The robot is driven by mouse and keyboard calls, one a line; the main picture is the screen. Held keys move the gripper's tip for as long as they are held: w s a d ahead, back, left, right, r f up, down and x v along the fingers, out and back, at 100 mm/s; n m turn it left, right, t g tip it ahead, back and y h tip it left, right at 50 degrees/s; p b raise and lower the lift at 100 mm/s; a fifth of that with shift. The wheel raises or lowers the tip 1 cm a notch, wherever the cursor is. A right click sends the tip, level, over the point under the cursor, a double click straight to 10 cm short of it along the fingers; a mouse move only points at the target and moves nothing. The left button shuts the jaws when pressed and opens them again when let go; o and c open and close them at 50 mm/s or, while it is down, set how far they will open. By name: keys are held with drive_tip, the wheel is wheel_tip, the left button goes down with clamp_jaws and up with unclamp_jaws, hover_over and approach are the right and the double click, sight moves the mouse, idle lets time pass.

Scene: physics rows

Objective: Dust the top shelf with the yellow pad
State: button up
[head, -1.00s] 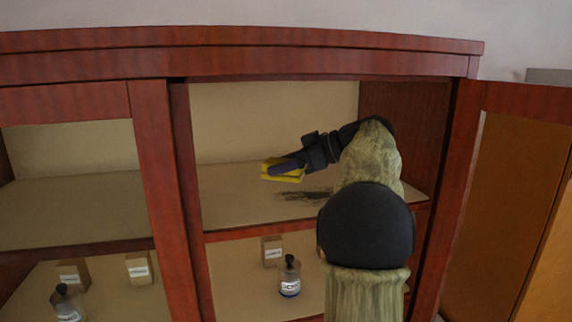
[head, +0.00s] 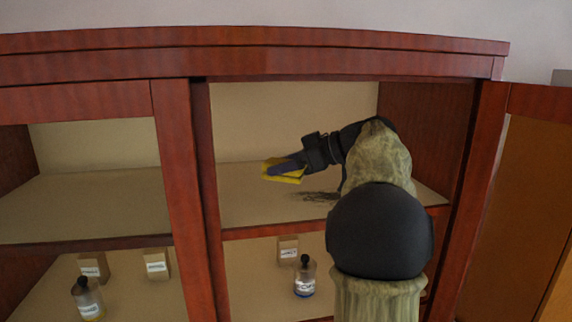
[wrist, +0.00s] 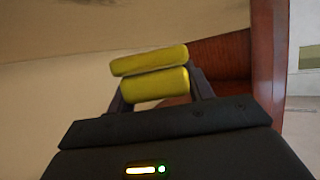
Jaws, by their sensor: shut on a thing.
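The yellow pad (head: 283,174) is held in my gripper (head: 290,166) inside the right-hand upper compartment of the cabinet. In the wrist view the pad (wrist: 155,84) shows as two yellow layers between the dark fingers of my gripper (wrist: 158,88), which are shut on it. The top shelf (head: 250,205) is a beige board with a dark, scribble-like patch of dust (head: 318,196) to the right of the pad, under my arm. The pad appears above the shelf; whether it touches the board I cannot tell.
The red-brown cabinet has a middle post (head: 187,190) left of my arm and an open door (head: 510,200) at right. Below the top shelf stand bottles (head: 305,278) (head: 88,300) and small boxes (head: 288,250) (head: 157,264). The left upper compartment (head: 80,205) is empty.

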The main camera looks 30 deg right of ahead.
drive_tip(key=shift+s+d+r+p, duration=0.15)
drive_tip(key=shift+d+r+p, duration=0.05)
drive_tip(key=shift+d+p, duration=0.25)
drive_tip(key=shift+s+d+p, duration=0.15)
drive_tip(key=shift+d+p, duration=0.3)
drive_tip(key=shift+d, duration=0.2)
drive_tip(key=shift+s+d+p, duration=0.15)
drive_tip(key=shift+d+p, duration=0.25)
drive_tip(key=shift+d, duration=0.2)
drive_tip(key=shift+s+d+f, duration=0.1)
drive_tip(key=shift+d, duration=0.1)
drive_tip(key=shift+s+d+p, duration=0.15)
drive_tip(key=shift+d+p, duration=0.15)
drive_tip(key=shift+d, duration=0.25)
drive_tip(key=shift+s+d+p, duration=0.15)
drive_tip(key=shift+d+p, duration=0.1)
drive_tip(key=shift+d, duration=0.25)
drive_tip(key=shift+s+d, duration=0.25)
drive_tip(key=shift+d, duration=0.65)
drive_tip(key=shift+s+d+r, duration=0.1)
drive_tip(key=shift+s+d, duration=0.2)
drive_tip(key=shift+d, duration=0.65)
drive_tip(key=shift+s+d+r, duration=0.1)
drive_tip(key=shift+s+d, duration=0.15)
drive_tip(key=shift+d, duration=0.7)
